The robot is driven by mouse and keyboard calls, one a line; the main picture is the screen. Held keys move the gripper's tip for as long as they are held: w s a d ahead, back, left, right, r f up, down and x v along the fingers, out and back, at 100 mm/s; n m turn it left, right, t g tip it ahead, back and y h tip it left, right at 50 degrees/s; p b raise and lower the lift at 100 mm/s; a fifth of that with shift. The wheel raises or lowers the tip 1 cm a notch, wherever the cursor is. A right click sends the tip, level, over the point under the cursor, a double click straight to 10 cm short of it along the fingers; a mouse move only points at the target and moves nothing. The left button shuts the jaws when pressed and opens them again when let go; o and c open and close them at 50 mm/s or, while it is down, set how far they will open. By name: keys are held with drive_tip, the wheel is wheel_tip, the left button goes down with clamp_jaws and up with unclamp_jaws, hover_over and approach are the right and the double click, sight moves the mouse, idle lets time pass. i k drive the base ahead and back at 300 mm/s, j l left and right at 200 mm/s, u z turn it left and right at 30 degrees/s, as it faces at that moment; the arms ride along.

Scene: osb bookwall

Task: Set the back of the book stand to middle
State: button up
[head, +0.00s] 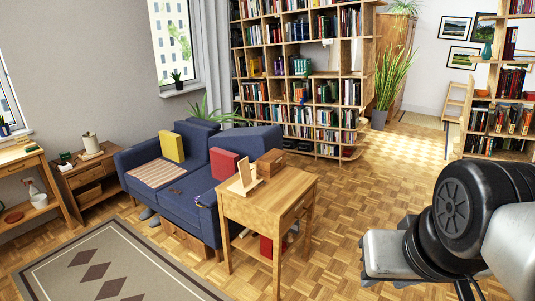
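The book stand (245,173) is a small pale wooden stand on top of a wooden side table (262,204), near its left back part. Its back panel is raised and looks steep, above a low flat base. It is too small to tell which setting the back is in. My arm enters at the lower right, with a grey block at its end (384,254), well to the right of the table and apart from it. No fingers can be made out, so I cannot tell whether my gripper is open or shut.
A brown wooden box (270,162) sits behind the stand on the table. A blue sofa (187,196) with yellow and red cushions stands behind and left. A patterned rug (110,265) lies at front left. Parquet floor (345,235) is clear between table and arm. Bookshelves line the back.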

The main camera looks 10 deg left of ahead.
sight(243, 165)
drive_tip(key=u, duration=0.6)
drive_tip(key=i, duration=1.15)
drive_tip(key=i+j, duration=0.15)
drive_tip(key=i, duration=1.05)
